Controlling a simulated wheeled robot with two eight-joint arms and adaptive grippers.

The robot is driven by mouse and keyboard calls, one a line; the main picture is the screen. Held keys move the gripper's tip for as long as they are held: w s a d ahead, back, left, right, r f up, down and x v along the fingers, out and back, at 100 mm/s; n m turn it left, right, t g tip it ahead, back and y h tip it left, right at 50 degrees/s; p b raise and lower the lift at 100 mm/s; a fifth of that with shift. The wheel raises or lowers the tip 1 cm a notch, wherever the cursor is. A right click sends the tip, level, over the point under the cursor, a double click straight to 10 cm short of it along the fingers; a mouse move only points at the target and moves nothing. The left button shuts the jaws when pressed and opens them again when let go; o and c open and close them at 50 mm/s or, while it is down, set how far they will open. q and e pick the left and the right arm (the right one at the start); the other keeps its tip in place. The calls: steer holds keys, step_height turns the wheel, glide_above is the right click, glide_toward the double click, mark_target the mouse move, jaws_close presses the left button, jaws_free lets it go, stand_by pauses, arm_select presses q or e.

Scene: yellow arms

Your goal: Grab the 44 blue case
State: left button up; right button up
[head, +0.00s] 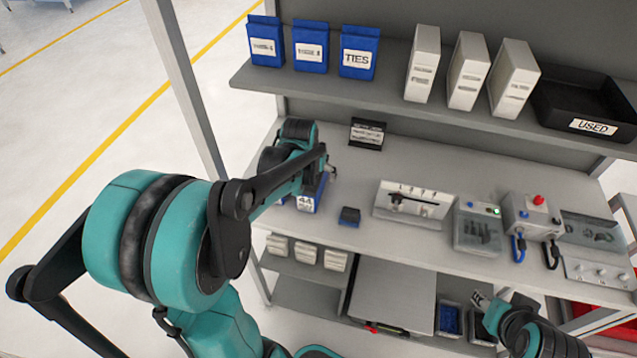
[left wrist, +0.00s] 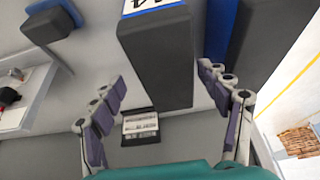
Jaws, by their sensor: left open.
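The blue case (head: 307,203) with a white 44 label stands on the workbench at the left, partly hidden behind my left arm and gripper. My left gripper (head: 322,173) is right at the case and open. In the left wrist view the case (left wrist: 157,50) shows its dark grey end and part of its label. The open fingers of the left gripper (left wrist: 163,95) lie on either side of it, with a gap to the left finger. Whether the right finger touches it I cannot tell.
A neighbouring blue and dark case (left wrist: 262,45) is close by the right finger. A small blue box (head: 349,216) lies to the right on the bench. A dark labelled holder (head: 367,134) stands behind. The shelf (head: 390,98) above carries blue bins, white binders and a black tray.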

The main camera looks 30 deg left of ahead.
arm_select(q)
steer(key=x, duration=0.1)
steer(key=b+x, duration=0.1)
steer(key=x, duration=0.1)
steer(key=a+b+x, duration=0.1)
steer(key=x, duration=0.1)
steer(key=shift+w+f, duration=0.3)
steer(key=shift+f, duration=0.15)
steer(key=shift+f+b, duration=0.25)
steer(key=shift+b, duration=0.15)
steer(key=c, duration=1.6)
